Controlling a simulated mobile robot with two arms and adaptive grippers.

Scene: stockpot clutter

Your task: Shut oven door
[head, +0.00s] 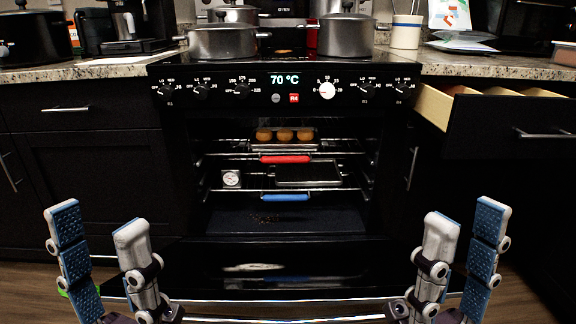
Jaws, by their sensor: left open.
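The black oven (285,95) stands straight ahead with its front open. Its door (330,262) is folded down at the bottom of the opening, its glossy inner face up. My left gripper (97,218) is open and empty at the lower left. My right gripper (465,220) is open and empty at the lower right. Both have their fingers pointing up, near the door's left and right ends. I cannot tell whether either touches the door.
Inside are racks with red (286,159) and blue (286,197) front grips, muffins (284,134), a dark pan (307,174) and a thermometer (231,178). A drawer (510,126) sticks out at the right. Pots (222,41) stand on the cooktop.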

